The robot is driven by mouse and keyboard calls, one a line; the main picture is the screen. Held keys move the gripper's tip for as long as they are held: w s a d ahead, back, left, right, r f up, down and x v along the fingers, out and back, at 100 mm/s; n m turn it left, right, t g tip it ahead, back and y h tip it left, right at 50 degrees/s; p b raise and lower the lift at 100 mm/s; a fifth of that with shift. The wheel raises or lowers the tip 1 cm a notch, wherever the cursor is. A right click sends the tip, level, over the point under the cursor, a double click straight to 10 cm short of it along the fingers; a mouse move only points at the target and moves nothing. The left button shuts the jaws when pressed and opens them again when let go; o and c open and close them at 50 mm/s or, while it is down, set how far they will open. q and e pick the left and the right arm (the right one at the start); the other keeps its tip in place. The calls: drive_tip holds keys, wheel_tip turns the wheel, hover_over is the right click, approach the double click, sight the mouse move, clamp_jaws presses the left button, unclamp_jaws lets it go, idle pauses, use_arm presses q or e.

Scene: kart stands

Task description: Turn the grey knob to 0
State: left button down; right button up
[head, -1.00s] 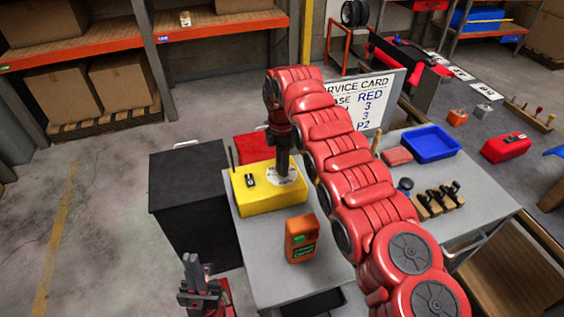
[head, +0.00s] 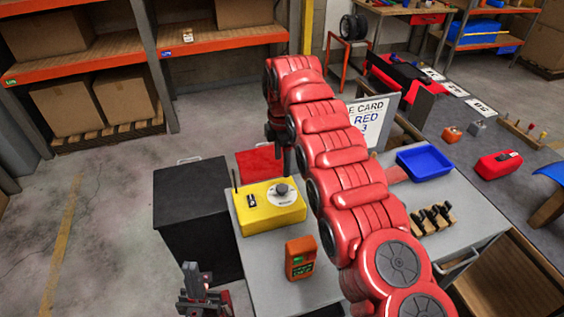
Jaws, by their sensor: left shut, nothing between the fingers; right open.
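The grey knob (head: 281,189) sits on a pale round dial plate (head: 287,197) on top of the yellow box (head: 268,217). The dial's marks and the knob's pointer are too small to read. My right gripper (head: 282,158) hangs above and behind the knob, apart from it, with open jaws; my red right arm hides part of it. My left gripper (head: 192,272) is low at the bottom left, shut and empty, away from the box.
An orange handheld device (head: 300,258) stands on the grey table (head: 265,280). A black cabinet (head: 200,225) is left, a blue tray (head: 425,160) right. My arm partly hides the service card (head: 366,122).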

wheel_tip(320, 180, up, 7)
drive_tip(key=p, duration=0.5)
drive_tip(key=shift+r+p, duration=0.15)
drive_tip(key=shift+p, duration=0.25)
